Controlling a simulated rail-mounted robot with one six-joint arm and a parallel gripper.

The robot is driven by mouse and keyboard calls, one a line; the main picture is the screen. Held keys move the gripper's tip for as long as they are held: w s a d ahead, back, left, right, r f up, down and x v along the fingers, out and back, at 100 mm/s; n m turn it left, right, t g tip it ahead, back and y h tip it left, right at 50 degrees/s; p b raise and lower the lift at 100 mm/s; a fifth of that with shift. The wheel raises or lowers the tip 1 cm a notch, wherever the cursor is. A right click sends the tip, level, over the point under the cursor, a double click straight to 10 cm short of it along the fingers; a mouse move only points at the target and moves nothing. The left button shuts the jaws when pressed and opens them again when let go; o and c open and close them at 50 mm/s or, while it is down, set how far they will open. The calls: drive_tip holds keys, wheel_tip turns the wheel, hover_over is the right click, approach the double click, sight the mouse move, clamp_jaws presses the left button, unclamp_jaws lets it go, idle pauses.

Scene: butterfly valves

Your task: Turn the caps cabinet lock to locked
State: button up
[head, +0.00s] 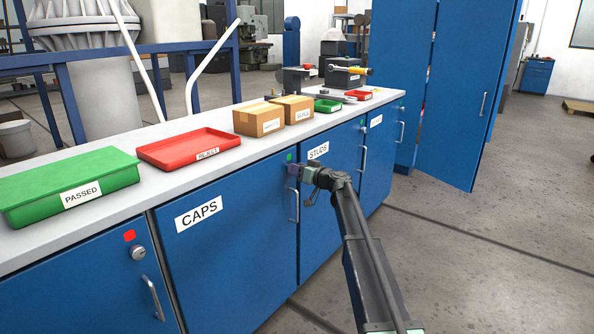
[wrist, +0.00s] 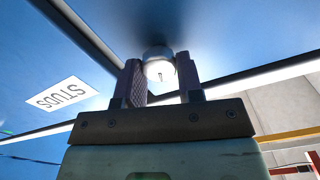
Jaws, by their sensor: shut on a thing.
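The blue caps cabinet door (head: 225,260) carries a white CAPS label (head: 199,214) in the head view. A green square marker (head: 289,156) shows near its upper right corner, and its handle (head: 294,205) is below that. My gripper (head: 293,170) is at this corner, just under the marker, and hides the lock there. In the wrist view the round silver lock knob (wrist: 158,54) sits between the two fingers of my gripper (wrist: 161,82), which is shut on it. A small dark slot shows on the knob's face, roughly upright in that view.
The STUDS door (head: 319,230) is to the right. A door at the left has a red marker (head: 129,235) and its own lock (head: 138,253). The bench top holds a green PASSED tray (head: 110,172), a red tray (head: 165,152) and cardboard boxes (head: 258,118). Floor in front is clear.

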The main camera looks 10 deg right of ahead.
drive_tip(key=m, duration=1)
drive_tip(key=shift+w+d+f+m, duration=0.1)
drive_tip(key=shift+m, duration=2.2)
drive_tip(key=o, duration=0.9)
drive_tip(key=shift+o, duration=0.2)
drive_tip(key=v, duration=1)
drive_tip(key=shift+s+d, duration=0.25)
drive_tip(key=shift+s, duration=0.1)
